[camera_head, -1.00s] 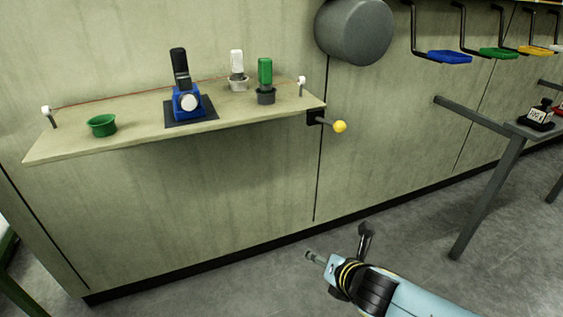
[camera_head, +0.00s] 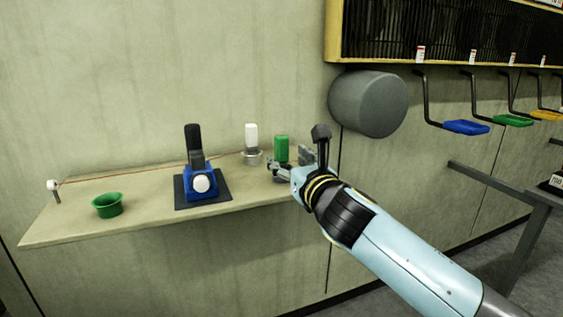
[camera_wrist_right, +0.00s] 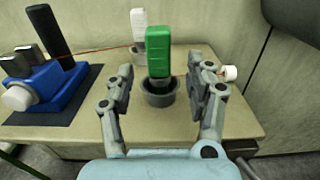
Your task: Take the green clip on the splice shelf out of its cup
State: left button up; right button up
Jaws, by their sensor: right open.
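The green clip (camera_head: 281,148) stands upright on the splice shelf (camera_head: 140,225), near its right end. In the right wrist view the green clip (camera_wrist_right: 158,50) stands in a dark grey cup (camera_wrist_right: 157,97). My right gripper (camera_wrist_right: 161,85) is open, with one finger to each side of the clip and cup in that view; I see no contact. In the head view my right gripper (camera_head: 284,168) is in front of the cup and hides it. My left gripper is in neither view.
A white clip (camera_head: 251,137) stands in a light grey cup (camera_head: 251,158) behind and left of the green one. A blue device (camera_head: 201,182) with a black lever stands on a dark mat. An empty green cup (camera_head: 107,206) is at the left. A grey cylinder (camera_head: 372,104) juts from the wall above.

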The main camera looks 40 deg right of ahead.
aim_at(284, 156)
jog(key=x, duration=0.4)
jog(key=shift+w, duration=0.15)
grip_shut()
